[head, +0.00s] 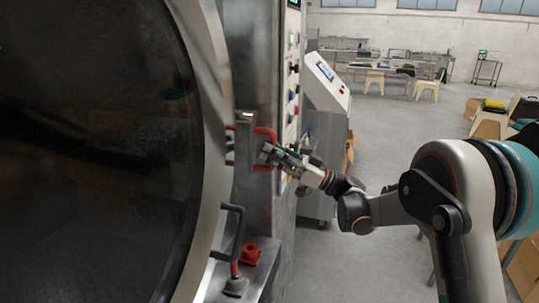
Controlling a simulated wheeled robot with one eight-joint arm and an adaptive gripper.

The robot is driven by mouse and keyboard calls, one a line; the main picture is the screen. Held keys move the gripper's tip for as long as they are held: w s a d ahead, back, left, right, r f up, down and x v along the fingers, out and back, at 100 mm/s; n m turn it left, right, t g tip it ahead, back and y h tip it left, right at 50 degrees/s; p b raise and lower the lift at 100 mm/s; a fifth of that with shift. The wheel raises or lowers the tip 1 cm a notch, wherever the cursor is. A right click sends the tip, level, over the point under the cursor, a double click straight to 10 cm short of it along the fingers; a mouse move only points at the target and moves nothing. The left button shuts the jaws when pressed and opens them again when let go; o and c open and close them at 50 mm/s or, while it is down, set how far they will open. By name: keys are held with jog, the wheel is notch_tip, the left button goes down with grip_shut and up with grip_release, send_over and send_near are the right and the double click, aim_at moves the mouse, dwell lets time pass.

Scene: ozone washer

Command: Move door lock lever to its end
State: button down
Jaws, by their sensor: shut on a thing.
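The large round door (90,150) of the washer fills the left of the head view, dark inside a metal rim. A red door lock lever (265,131) shows as a bent bar beside the rim, behind an upright metal bracket (244,165). My gripper (267,153) reaches in from the right and is shut on the red lever near its right side. My fingers hide part of the lever, and the bracket hides its middle.
A black handle (230,228) and a red knob (250,252) sit below the lever. A button panel (292,75) rises just above my gripper. A control cabinet (326,85) stands behind. Open floor (390,140) lies to the right.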

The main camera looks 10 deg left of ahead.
jog(key=shift+w+n+g, duration=0.4)
jog(key=shift+w+n, duration=0.05)
jog(key=shift+n, duration=0.35)
jog(key=c, duration=1.6)
grip_release()
jog(key=shift+o, duration=0.2)
jog(key=v, duration=1.2)
jog(key=shift+d+r, duration=0.1)
